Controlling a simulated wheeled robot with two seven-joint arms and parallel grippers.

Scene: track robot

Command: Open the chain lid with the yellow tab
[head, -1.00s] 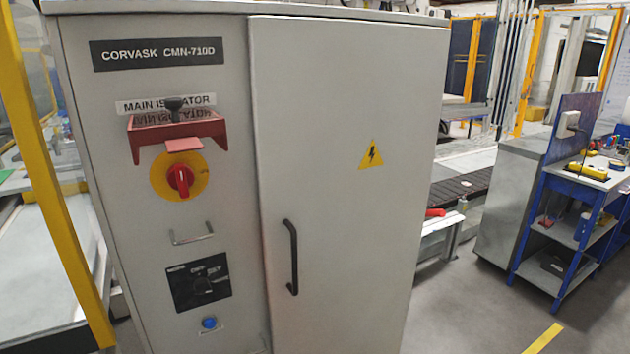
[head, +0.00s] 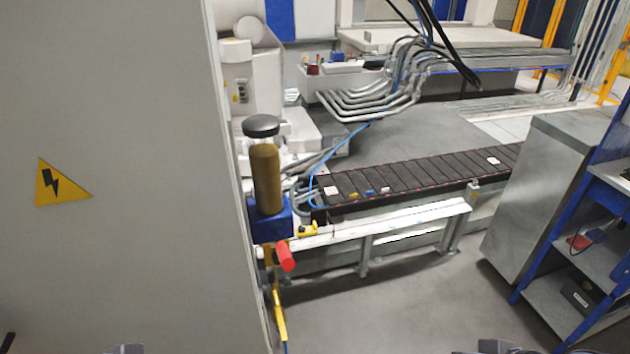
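A long black cable chain (head: 430,177) with a row of flat dark lids lies beyond the cabinet, running from the middle toward the right. Neither gripper can be made out. Only small grey parts of mine show at the bottom edge, left and right of centre.
A grey cabinet (head: 110,250) with a warning sign fills the left. Beside it stand a brown cylinder (head: 266,178) and a red handle (head: 285,256). A white rail (head: 400,218) runs along the chain's near side. A grey cabinet (head: 550,190) stands right. Floor between is clear.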

